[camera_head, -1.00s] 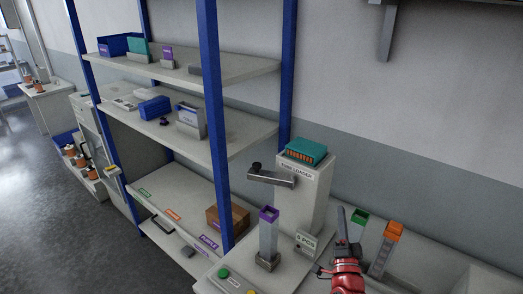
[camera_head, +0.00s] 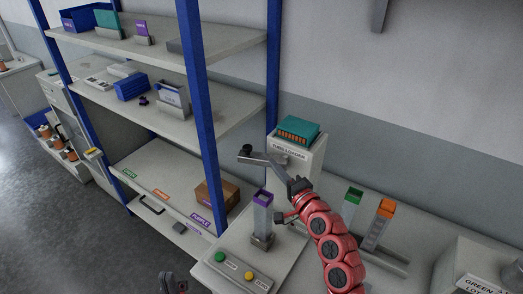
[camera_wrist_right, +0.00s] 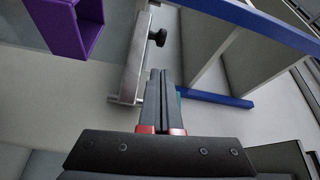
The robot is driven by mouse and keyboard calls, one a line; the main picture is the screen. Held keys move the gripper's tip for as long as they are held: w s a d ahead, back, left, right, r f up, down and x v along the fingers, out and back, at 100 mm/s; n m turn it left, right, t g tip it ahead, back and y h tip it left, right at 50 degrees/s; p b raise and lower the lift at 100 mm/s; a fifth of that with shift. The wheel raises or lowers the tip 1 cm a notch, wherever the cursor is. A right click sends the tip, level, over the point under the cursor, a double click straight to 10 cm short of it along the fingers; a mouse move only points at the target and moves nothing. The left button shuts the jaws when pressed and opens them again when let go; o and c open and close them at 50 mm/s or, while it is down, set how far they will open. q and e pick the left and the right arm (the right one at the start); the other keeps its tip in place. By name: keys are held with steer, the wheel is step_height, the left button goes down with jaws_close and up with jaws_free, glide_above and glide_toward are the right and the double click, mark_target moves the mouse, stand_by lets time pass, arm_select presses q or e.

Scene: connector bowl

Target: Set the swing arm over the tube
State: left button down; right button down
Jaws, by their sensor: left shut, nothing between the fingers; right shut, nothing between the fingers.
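The grey swing arm (camera_head: 262,157) with a black knob (camera_head: 246,149) at its free end reaches left from the tube loader (camera_head: 304,158). The upright grey tube (camera_head: 262,219) with a purple square top stands in front of the loader; the arm's free end is behind and left of it, not over it. My right gripper (camera_head: 292,183) is shut and empty beside the swing arm. The right wrist view shows its fingers (camera_wrist_right: 158,92) close to the bar (camera_wrist_right: 133,65), with the purple top (camera_wrist_right: 80,25) beyond to the left. My left gripper (camera_head: 172,283) is shut at the bottom edge, partly cut off.
Green-topped (camera_head: 352,202) and orange-topped (camera_head: 379,222) tubes stand right of my right arm. A panel with a green button (camera_head: 220,256) and a yellow button (camera_head: 249,275) lies in front of the tube. A blue-posted shelf (camera_head: 200,110) stands close on the left.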

mark_target(258, 154)
steer(key=p+x, duration=0.2)
steer(key=x, duration=0.6)
steer(key=shift+w+r, duration=0.1)
steer(key=shift+w, duration=0.1)
steer(key=shift+x, duration=0.85)
